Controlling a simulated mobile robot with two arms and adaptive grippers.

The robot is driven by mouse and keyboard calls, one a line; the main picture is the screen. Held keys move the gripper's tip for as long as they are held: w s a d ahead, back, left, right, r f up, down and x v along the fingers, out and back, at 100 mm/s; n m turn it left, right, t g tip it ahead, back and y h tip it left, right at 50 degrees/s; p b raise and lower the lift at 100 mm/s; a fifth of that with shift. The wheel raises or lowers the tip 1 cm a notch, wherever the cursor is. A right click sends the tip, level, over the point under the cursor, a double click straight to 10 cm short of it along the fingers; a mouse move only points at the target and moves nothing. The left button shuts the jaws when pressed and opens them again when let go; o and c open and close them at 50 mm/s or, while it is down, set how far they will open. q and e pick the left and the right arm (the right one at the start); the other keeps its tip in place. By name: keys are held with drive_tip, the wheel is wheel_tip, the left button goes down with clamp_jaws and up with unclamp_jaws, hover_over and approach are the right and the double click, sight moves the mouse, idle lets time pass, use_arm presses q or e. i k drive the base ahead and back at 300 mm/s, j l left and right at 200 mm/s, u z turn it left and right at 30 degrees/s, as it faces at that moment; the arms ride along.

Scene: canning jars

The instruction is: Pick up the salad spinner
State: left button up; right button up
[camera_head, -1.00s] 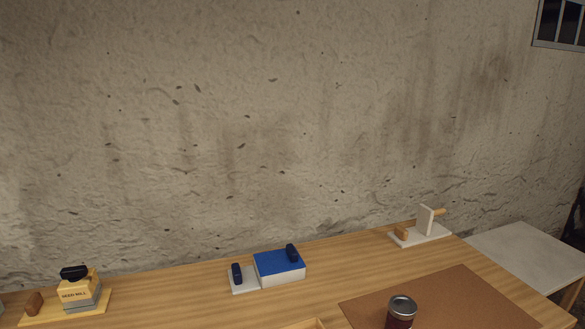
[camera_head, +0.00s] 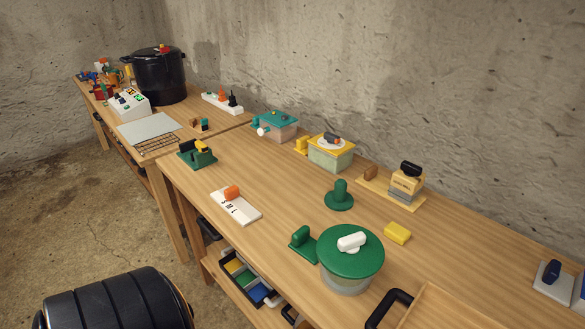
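What looks like the salad spinner (camera_head: 350,252) stands upright on the wooden table near its front edge, right of the middle of the view. It has a wide round green lid with a white knob on top, and a pale, see-through bowl shows below the lid. A green block with a grip (camera_head: 302,242) sits just left of it. Neither of my grippers is in view, and nothing is seen touching the spinner.
A yellow block (camera_head: 397,233) and a green knobbed disc (camera_head: 339,194) stand behind the spinner. A wooden tray with a black handle (camera_head: 388,308) is close at its front right. Several gadgets line the table's back; a black pot (camera_head: 152,78) stands on the far table.

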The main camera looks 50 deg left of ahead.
sight(346, 274)
drive_tip(key=u, duration=1.05)
